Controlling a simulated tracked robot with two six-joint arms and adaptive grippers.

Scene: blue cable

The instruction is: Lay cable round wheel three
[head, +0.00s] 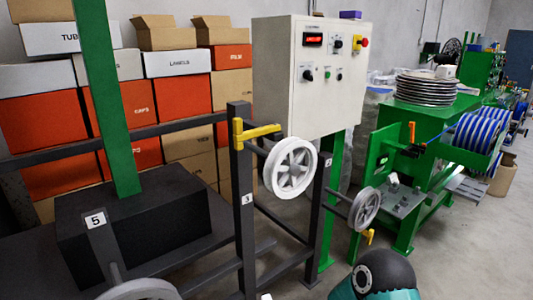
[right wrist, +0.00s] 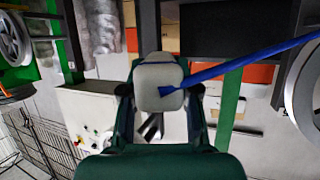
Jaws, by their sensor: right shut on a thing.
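Wheel three appears to be the white spoked wheel (head: 290,168) on an axle beside the dark post labelled 3 (head: 247,198), with a yellow bracket (head: 255,132) at the post's top. I see no cable around this wheel. The blue cable (right wrist: 240,62) runs from my right gripper (right wrist: 160,88) to the upper right of the right wrist view. The right gripper is shut on the cable; its pads hide the held part. In the head view only a teal and black part of my right arm shows at the bottom. My left gripper is not in view.
A smaller grey wheel (head: 364,208) sits lower right; another wheel (head: 140,290) is at the bottom left by label 5. A control cabinet (head: 308,75) stands behind wheel three. A blue-and-white spool (head: 472,135) is on the green machine (head: 430,118). Boxes line the back wall.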

